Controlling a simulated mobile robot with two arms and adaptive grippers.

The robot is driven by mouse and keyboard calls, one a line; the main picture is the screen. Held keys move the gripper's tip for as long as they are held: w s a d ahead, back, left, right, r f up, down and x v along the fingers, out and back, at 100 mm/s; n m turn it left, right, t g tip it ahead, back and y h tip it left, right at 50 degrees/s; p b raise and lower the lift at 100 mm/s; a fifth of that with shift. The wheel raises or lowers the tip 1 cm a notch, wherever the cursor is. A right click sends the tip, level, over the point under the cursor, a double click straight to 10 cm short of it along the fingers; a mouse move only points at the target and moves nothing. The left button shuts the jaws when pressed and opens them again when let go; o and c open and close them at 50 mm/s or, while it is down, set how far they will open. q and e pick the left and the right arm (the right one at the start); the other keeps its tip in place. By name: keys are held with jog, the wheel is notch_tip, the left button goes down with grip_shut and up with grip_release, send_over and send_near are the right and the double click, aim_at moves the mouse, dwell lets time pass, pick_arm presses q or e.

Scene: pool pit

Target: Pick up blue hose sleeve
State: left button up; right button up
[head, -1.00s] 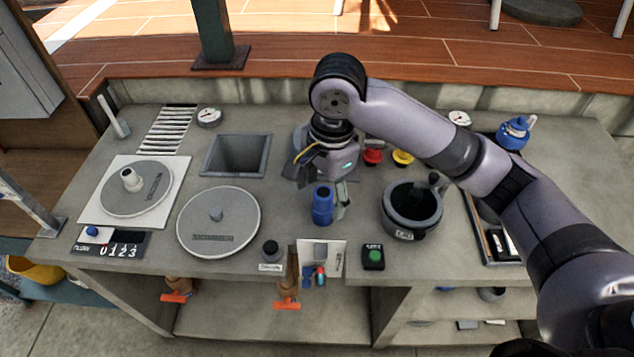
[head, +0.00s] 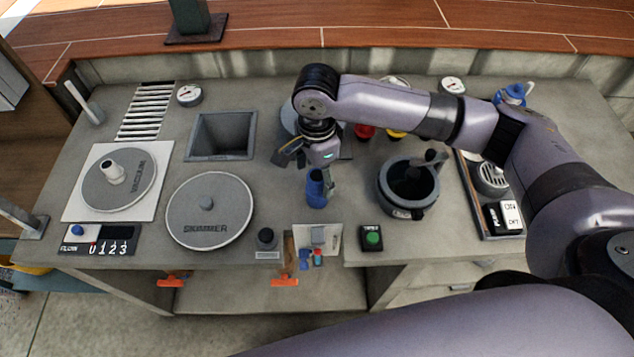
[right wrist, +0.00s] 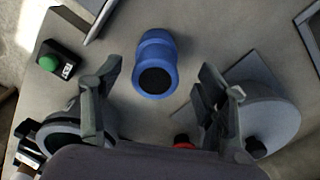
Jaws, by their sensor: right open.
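The blue hose sleeve (head: 316,189) stands on the grey counter, right of the skimmer lid, in the head view. In the right wrist view the sleeve (right wrist: 155,64) lies ahead of and between the two fingers, with its dark opening facing the camera. My right gripper (right wrist: 158,90) is open and empty, its fingers on either side of the sleeve and apart from it. In the head view the right gripper (head: 309,170) is just behind and above the sleeve and partly covers its top. My left gripper is not in view.
The round skimmer lid (head: 208,230) lies left of the sleeve, and a dark round pot (head: 408,212) stands to its right. A green button box (head: 371,238) and a black knob (head: 265,238) are near the front edge. Red and yellow knobs stand behind, partly hidden by my arm.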

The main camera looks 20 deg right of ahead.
aim_at(317, 188)
jog(key=shift+f, duration=0.2)
jog(key=shift+s+f+p, duration=0.15)
jog(key=shift+f+p, duration=0.15)
jog(key=shift+f, duration=0.1)
notch_tip(317, 188, down, 4)
jog(key=shift+s+f+p, duration=0.1)
jog(key=shift+p, duration=0.35)
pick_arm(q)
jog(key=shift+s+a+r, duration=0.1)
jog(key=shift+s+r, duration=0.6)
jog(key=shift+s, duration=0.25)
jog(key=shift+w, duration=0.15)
pick_arm(e)
jog(key=shift+c, duration=0.2)
jog(key=c, duration=0.4)
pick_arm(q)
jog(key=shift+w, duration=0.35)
pick_arm(e)
jog(key=c, duration=0.8)
